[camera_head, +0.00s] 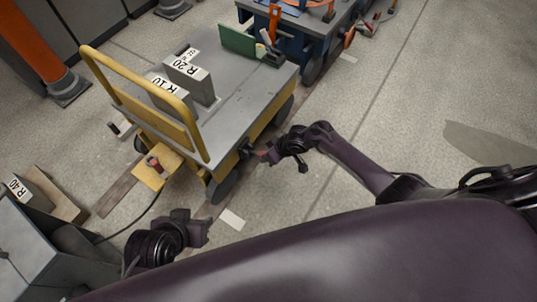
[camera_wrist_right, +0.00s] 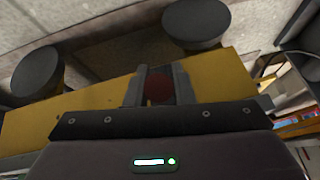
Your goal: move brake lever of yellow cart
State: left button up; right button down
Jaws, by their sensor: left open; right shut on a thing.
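The yellow cart (camera_head: 230,95) stands at the upper middle of the head view, with a grey deck and a yellow push handle. Its brake lever (camera_head: 262,154) has a red end at the cart's near side. My right gripper (camera_head: 270,154) is at that red end. In the right wrist view, the red knob of the lever (camera_wrist_right: 159,88) sits between the two fingers, which are shut on it. The yellow side of the cart also shows there (camera_wrist_right: 85,112). My left gripper (camera_head: 205,230) is open and empty at the lower left, apart from the cart.
Grey blocks marked R 20 (camera_head: 190,72) and R 10 stand on the deck. A blue cart (camera_head: 300,35) with tools is behind it. A grey box (camera_head: 40,240) and a block marked R 40 are at lower left. Floor at the right is clear.

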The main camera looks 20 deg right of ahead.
jog(key=shift+w, duration=0.1)
dwell(0.3)
jog(key=c, duration=1.3)
grip_release()
jog(key=shift+o, duration=0.2)
pick_arm(q)
jog(key=shift+r, duration=0.1)
pick_arm(e)
jog(key=shift+r, duration=0.15)
jog(key=p+v, duration=0.3)
jog(key=v, duration=0.3)
jog(key=shift+r+p, duration=0.2)
jog(key=shift+p, duration=0.15)
pick_arm(q)
jog(key=a+g, duration=0.1)
jog(key=s+a+y, duration=0.1)
jog(key=a, duration=0.1)
jog(key=a+g, duration=0.1)
jog(key=shift+s+a+r+n+g+y, duration=0.3)
jog(key=shift+s+a+r+n+y, duration=0.05)
jog(key=shift+s+a+n+y, duration=0.05)
pick_arm(e)
jog(key=shift+s+d+r, duration=0.25)
jog(key=shift+s+r, duration=0.05)
jog(key=shift+r, duration=0.2)
